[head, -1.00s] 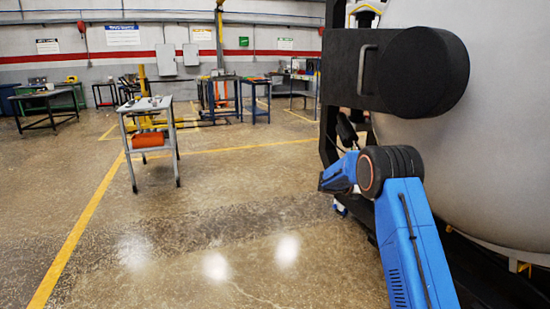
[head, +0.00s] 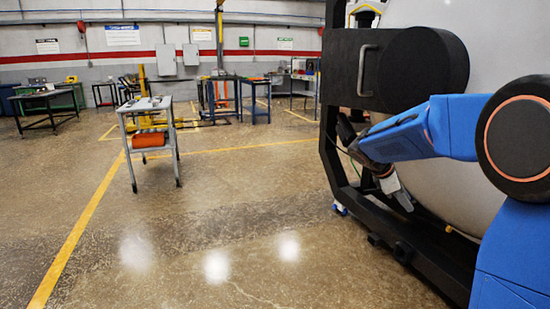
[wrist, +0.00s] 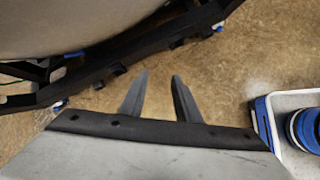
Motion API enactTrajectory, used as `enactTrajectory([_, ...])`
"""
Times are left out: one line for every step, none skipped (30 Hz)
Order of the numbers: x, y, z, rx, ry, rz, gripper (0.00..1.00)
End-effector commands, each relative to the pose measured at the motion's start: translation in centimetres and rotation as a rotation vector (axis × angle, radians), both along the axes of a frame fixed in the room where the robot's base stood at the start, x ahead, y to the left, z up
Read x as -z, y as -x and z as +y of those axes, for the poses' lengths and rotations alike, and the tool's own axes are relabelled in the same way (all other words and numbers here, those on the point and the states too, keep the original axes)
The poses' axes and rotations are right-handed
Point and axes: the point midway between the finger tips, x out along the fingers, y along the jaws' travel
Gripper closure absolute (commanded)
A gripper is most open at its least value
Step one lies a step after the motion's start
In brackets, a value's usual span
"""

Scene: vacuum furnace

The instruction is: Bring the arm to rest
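My arm (head: 430,130) is blue and bent at the right of the head view, its forearm reaching left in front of the furnace. My gripper's fingers are hard to make out in the head view, near the end of the wrist. In the wrist view my gripper (wrist: 158,88) shows two grey fingers with a clear gap between them and nothing in the gap. It hangs above bare floor. The vacuum furnace (head: 400,15) is a large pale drum beside the arm; its underside (wrist: 60,25) shows in the wrist view.
The furnace's black frame (head: 335,160) and black round hinge housing (head: 425,70) are close to my arm. A grey cart (head: 150,105) with an orange roll stands at the left. Open floor (head: 220,220) lies in the middle. Workbenches stand at the back.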

Motion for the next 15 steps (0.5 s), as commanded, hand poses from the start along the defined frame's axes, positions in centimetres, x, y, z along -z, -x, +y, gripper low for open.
enactTrajectory([-0.5,1.7,0.3,0.031,-0.031,-0.033,0.7])
enactTrajectory([-0.7,2.7,0.5,0.052,-0.05,-0.054,0.7])
enactTrajectory([-0.9,3.9,0.8,0.079,-0.076,-0.078,0.7])
enactTrajectory([-1.0,4.8,1.0,0.098,-0.094,-0.096,0.7])
enactTrajectory([-1.1,5.7,1.2,0.119,-0.115,-0.116,0.7])
enactTrajectory([-1.2,6.9,1.5,0.145,-0.14,-0.14,0.7])
enactTrajectory([-1.3,7.8,1.8,0.167,-0.16,-0.158,0.7])
enactTrajectory([-1.4,8.7,2.0,0.188,-0.179,-0.176,0.7])
enactTrajectory([-1.4,9.9,2.3,0.216,-0.205,-0.2,0.7])
enactTrajectory([-1.4,10.9,2.6,0.237,-0.224,-0.216,0.7])
enactTrajectory([-1.5,11.7,2.8,0.259,-0.244,-0.235,0.7])
enactTrajectory([-1.5,12.9,3.2,0.287,-0.271,-0.257,0.7])
enactTrajectory([-1.5,13.8,3.4,0.308,-0.29,-0.275,0.7])
enactTrajectory([-1.5,14.7,3.7,0.331,-0.31,-0.292,0.7])
enactTrajectory([-1.4,15.8,4.1,0.361,-0.337,-0.313,0.7])
